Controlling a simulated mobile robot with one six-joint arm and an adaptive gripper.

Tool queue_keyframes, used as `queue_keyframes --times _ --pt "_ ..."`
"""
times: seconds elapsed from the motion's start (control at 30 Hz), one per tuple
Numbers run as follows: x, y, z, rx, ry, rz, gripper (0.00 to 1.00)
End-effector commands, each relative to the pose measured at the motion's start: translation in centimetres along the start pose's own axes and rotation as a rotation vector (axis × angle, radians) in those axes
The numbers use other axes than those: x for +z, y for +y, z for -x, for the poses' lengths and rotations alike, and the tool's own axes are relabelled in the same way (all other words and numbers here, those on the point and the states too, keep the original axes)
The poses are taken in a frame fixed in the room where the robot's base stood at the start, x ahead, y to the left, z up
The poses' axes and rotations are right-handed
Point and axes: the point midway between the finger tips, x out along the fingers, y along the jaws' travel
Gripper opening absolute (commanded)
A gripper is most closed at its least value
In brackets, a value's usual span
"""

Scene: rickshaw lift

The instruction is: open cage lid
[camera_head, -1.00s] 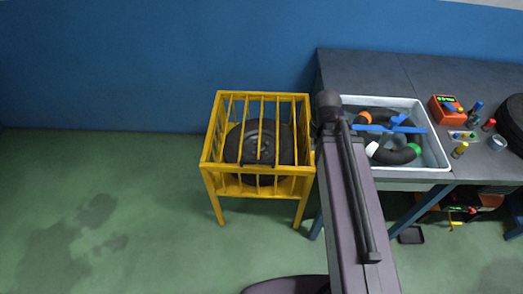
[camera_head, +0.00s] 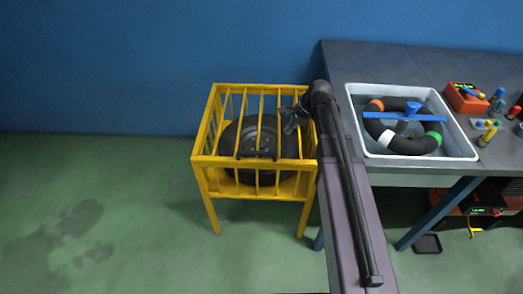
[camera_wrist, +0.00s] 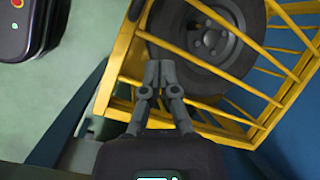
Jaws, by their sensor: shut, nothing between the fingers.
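The yellow cage (camera_head: 203,176) stands on the floor with a dark wheel (camera_head: 240,137) inside. Its barred lid (camera_head: 262,100) lies flat across the top, closed. A small dark handle (camera_head: 257,154) is at the lid's front edge. My gripper (camera_head: 289,128) is above the right part of the lid, right of the handle and farther back. In the wrist view my gripper (camera_wrist: 158,66) is shut and empty, its tips close to a yellow cage bar (camera_wrist: 122,52). The wheel (camera_wrist: 208,38) shows behind the bars. I cannot tell whether the tips touch the cage.
A workbench (camera_head: 375,62) stands right of the cage. It bears a white tray (camera_head: 350,103) with a dark ring (camera_head: 412,146), an orange meter (camera_head: 466,98) and small bottles. The blue wall (camera_head: 150,65) is behind. The green floor to the left is clear.

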Motion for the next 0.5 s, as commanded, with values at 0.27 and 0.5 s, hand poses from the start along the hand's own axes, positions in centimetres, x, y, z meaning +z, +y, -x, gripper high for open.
queue_keyframes --times 0.27,0.5 --pt "-2.8 -3.8 -5.6 -0.05 -0.117 -0.287 0.0" --pt "-3.9 -6.0 -8.1 -0.064 -0.199 -0.473 0.0"
